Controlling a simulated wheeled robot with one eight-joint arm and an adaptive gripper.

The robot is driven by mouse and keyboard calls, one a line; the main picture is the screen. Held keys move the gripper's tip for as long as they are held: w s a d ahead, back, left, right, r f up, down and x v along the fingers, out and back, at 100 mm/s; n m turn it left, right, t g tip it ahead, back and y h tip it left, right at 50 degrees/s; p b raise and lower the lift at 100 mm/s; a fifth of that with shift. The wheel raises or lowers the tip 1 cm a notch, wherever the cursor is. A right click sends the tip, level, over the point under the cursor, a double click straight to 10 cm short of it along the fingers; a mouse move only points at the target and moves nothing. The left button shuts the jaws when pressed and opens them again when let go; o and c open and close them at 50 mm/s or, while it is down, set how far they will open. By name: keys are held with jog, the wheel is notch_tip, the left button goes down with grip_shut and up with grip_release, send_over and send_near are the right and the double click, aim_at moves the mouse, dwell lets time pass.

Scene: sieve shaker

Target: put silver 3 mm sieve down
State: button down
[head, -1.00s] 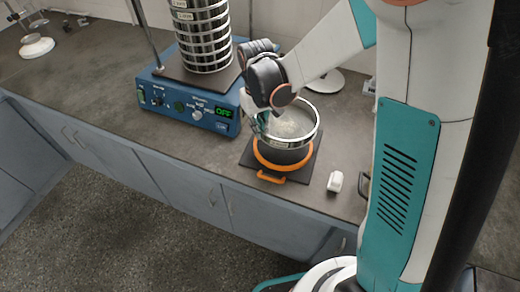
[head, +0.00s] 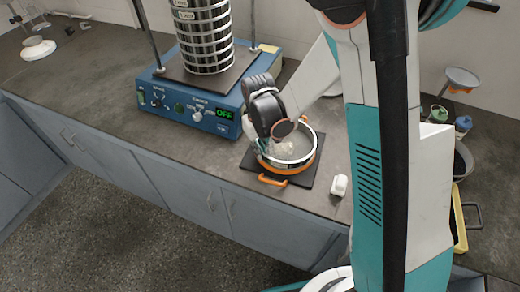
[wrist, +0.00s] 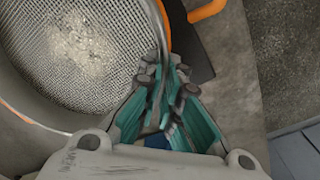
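The silver sieve (head: 288,163) is a round metal ring with wire mesh and pale grains heaped on it. It sits low at an orange-rimmed round base with an orange handle (head: 274,181), on a dark square mat (head: 250,161). I cannot tell whether it is fully seated. My gripper (head: 264,147) is at the sieve's left side in the head view. In the wrist view its teal fingers (wrist: 166,84) are closed on either side of the rim, with the mesh (wrist: 85,75) to the left. Its size label is not readable.
A blue shaker (head: 185,105) showing OFF, with a sieve stack (head: 203,35), stands to the left. A small white object (head: 339,185) lies right of the mat. Bottles and a yellow-edged container (head: 459,222) are at the right. The counter's front edge is close.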

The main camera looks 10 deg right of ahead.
jog(key=shift+f, duration=0.15)
jog(key=c, duration=1.8)
grip_release()
notch_tip(320, 180, up, 12)
jog(key=p, duration=0.4)
jog(key=s+d+r+m+t, duration=0.1)
jog(key=s+d+r+t, duration=0.35)
jog(key=r, duration=0.75)
jog(key=s+d+r+m+t, duration=0.1)
jog(key=s+d+r, duration=0.1)
jog(key=s, duration=0.4)
jog(key=s+d+r+m+t, duration=0.1)
jog(key=s+d+r, duration=0.1)
jog(key=s, duration=0.5)
jog(key=shift+s+d+t, duration=0.15)
jog(key=shift+d+t, duration=0.2)
jog(key=shift+d, duration=0.1)
jog(key=shift+f, duration=0.1)
